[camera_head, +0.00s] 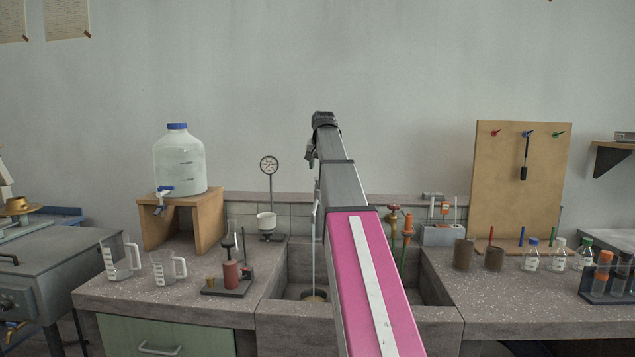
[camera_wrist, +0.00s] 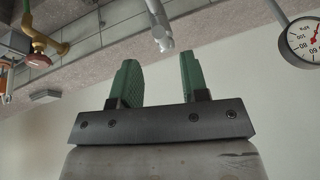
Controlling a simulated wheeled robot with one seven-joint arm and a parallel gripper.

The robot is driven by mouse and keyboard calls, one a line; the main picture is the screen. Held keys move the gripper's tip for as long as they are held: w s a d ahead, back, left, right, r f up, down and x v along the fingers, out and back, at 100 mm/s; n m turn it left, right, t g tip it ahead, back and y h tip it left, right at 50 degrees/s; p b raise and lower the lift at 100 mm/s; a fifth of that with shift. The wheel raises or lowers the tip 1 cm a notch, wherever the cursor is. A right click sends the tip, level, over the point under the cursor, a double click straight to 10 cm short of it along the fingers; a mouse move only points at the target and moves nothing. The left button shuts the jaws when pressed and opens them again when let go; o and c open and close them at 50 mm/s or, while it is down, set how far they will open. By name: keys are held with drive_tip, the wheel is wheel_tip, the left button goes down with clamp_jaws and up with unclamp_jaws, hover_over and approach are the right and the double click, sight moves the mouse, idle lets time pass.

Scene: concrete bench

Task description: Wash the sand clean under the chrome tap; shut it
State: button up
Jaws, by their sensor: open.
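The chrome tap (camera_head: 316,208) stands at the back of the sink, mostly hidden behind my arm. A thin pale column, which looks like running water, drops from its spout into the sink. A round vessel with brown content, likely the sand (camera_head: 314,295), sits under it on the sink floor, partly covered by my arm. My gripper (camera_head: 311,156) is raised above the tap. In the wrist view its green fingers (camera_wrist: 157,83) are apart with nothing between them, and a chrome spout end (camera_wrist: 162,38) shows beyond them. I cannot see the tap's handle clearly.
Brass valves with red and orange knobs (camera_head: 396,218) stand right of the tap. A pressure gauge (camera_head: 269,166) rises left of the sink (camera_head: 290,325). Glass beakers (camera_head: 120,258), a burette-like stand (camera_head: 228,280) and a water carboy (camera_head: 180,160) crowd the left; bottles (camera_head: 532,255) stand right.

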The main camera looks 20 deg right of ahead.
sight(316, 181)
drive_tip(key=x, duration=0.7)
drive_tip(key=shift+w+f, duration=0.1)
drive_tip(key=shift+a, duration=0.1)
clamp_jaws()
